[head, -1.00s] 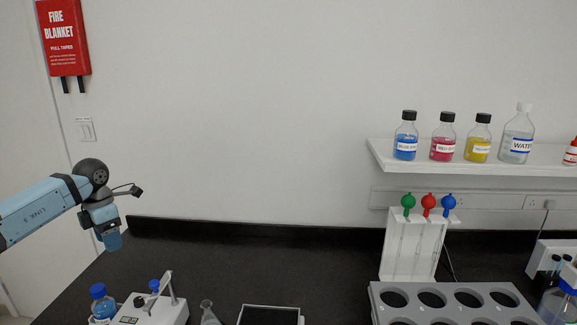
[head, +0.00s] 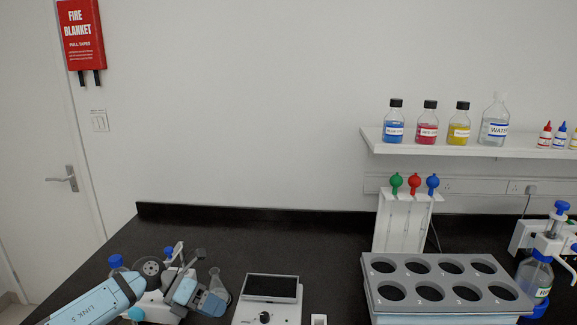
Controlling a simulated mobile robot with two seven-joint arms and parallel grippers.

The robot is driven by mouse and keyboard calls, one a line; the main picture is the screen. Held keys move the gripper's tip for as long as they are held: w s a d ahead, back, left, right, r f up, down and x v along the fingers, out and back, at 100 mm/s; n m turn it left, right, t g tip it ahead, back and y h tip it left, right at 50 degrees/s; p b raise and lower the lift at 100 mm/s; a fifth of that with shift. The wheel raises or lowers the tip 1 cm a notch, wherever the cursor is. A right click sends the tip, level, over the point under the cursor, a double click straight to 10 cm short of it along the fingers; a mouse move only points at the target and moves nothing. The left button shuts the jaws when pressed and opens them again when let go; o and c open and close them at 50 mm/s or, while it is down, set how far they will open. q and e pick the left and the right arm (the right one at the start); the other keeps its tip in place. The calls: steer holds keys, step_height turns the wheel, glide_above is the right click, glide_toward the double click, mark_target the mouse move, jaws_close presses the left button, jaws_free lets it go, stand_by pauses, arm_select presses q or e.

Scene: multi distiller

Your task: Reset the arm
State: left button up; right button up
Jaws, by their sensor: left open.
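My left arm, pale blue and grey, comes in from the lower left of the head view. My left gripper (head: 207,302) is low over the left part of the black bench, in front of the white device and close to the flask. It is open, and I see nothing held in it. Its fingers are small and partly hidden by the wrist. I cannot tell whether the arm touches the glassware behind it. My right gripper is not in view.
A white device with a dark top (head: 271,289) and a grey rack with round holes (head: 446,284) are further right. Bottles stand on a wall shelf (head: 470,146).

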arm_select(q)
steer(key=s+d+f+n+t+h+b, duration=0.3)
steer(key=s+d+f+n+t+h, duration=0.3)
steer(key=s+d+n+t, duration=0.65)
steer(key=s+a+f+n+y+b, duration=0.1)
steer(key=s+a+f+n+y, duration=0.5)
steer(key=n, duration=0.3)
steer(key=s+a+f+n+g+y+b, duration=0.1)
steer(key=s+a+f+n+y+b, duration=0.15)
steer(key=s+f+n, duration=0.5)
steer(key=s+a+f+n+y, duration=0.5)
steer(key=f+n, duration=0.3)
steer(key=n, duration=0.3)
step_height(320, 180, up, 12)
steer(key=a+p, duration=0.1)
steer(key=p, duration=1.2)
steer(key=shift+a+r+y, duration=0.15)
steer(key=shift+r+y, duration=0.05)
steer(key=shift+y, duration=0.15)
steer(key=shift+w, duration=0.1)
